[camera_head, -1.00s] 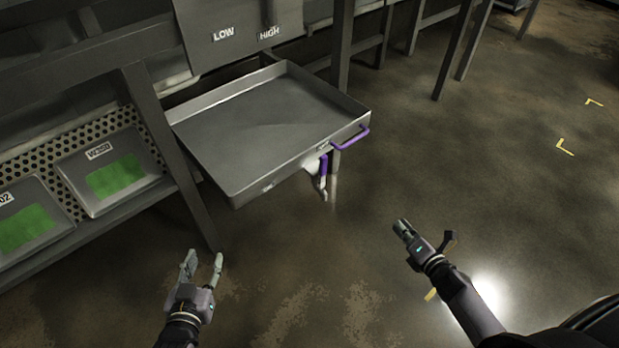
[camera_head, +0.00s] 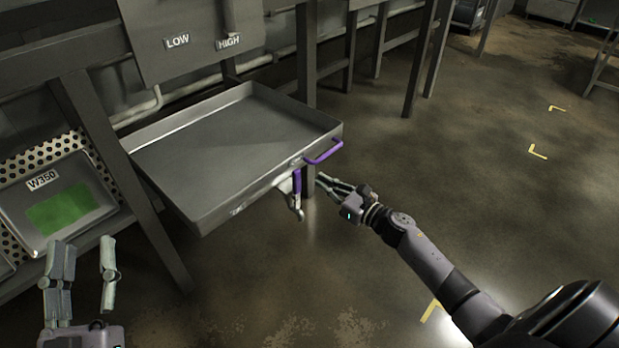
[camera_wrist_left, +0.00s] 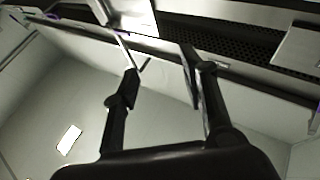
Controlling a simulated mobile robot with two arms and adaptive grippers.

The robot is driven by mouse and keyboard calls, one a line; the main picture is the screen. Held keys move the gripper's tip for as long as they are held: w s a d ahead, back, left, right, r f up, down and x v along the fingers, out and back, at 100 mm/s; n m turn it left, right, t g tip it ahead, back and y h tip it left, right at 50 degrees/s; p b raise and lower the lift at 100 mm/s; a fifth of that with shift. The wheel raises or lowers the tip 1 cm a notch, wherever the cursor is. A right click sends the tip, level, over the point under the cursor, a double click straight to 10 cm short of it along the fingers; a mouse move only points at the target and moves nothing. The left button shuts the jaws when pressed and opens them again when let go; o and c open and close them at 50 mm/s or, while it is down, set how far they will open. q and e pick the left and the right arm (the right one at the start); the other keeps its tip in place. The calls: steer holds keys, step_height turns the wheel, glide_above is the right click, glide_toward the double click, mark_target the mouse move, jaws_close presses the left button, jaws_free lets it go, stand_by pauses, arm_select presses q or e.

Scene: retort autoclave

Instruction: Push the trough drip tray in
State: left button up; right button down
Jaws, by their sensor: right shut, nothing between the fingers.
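The trough drip tray (camera_head: 235,142) is a shallow grey metal tray. It sticks out from under the panel in the head view. A purple handle (camera_head: 324,153) is on its front edge near the right corner. My right gripper (camera_head: 322,183) is shut and empty. It appears just below and right of the handle, pointing left; I cannot tell whether it touches anything. My left gripper (camera_head: 83,248) is open and empty at the lower left, apart from the tray. Its spread fingers also show in the left wrist view (camera_wrist_left: 165,78).
A purple-handled valve (camera_head: 297,181) hangs under the tray's front edge. A panel with LOW and HIGH labels (camera_head: 190,35) stands behind the tray. A frame leg (camera_head: 120,165) and a W350 bin (camera_head: 62,200) are at the left. The floor at the right is open.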

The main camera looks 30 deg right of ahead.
arm_select(q)
steer(key=shift+s+r+t+h+b, duration=0.1)
steer(key=shift+s+r+t, duration=0.25)
steer(key=shift+r+t, duration=0.15)
steer(key=shift+s+r+t+h+b, duration=0.15)
steer(key=shift+s+r+t, duration=0.2)
steer(key=shift+r, duration=0.3)
steer(key=shift+s+r+t+h+b, duration=0.1)
steer(key=shift+s+r+t, duration=0.2)
steer(key=shift+r+t, duration=0.2)
arm_select(e)
steer(key=shift+x, duration=2.6)
